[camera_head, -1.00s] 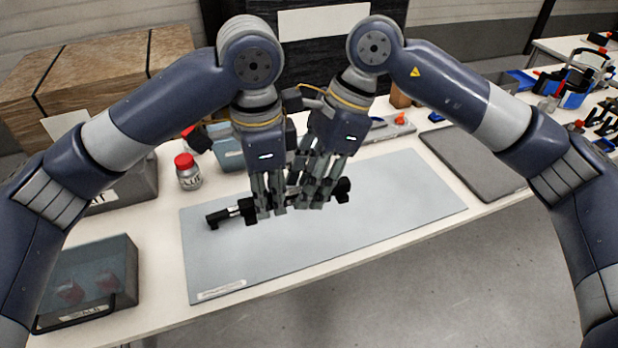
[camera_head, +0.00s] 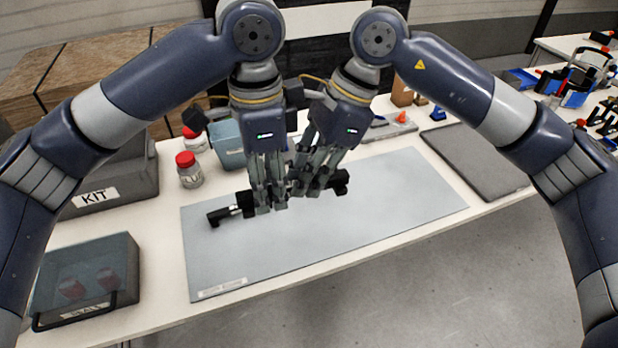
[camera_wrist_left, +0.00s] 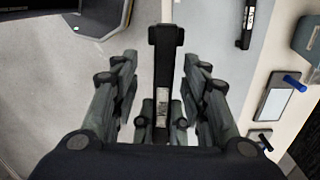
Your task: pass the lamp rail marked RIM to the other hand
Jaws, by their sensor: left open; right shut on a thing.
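The lamp rail (camera_head: 222,215) is a thin black bar with a pale section near its left end and a black block (camera_head: 341,182) at its right end. It is held level above the grey-blue mat. My right gripper (camera_head: 304,190) is shut on the rail right of its middle. My left gripper (camera_head: 270,206) is beside it, further left along the rail. In the left wrist view the left fingers (camera_wrist_left: 163,68) stand apart on both sides of the rail (camera_wrist_left: 166,50). Fingers hide the rail's middle in the head view.
The mat (camera_head: 370,220) is otherwise clear. At left are a grey KIT box (camera_head: 118,175), a clear-lidded box (camera_head: 88,280) and a red-capped jar (camera_head: 188,172). A teal bin (camera_head: 228,145) stands behind the left hand. A dark flat panel (camera_head: 475,162) lies at right.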

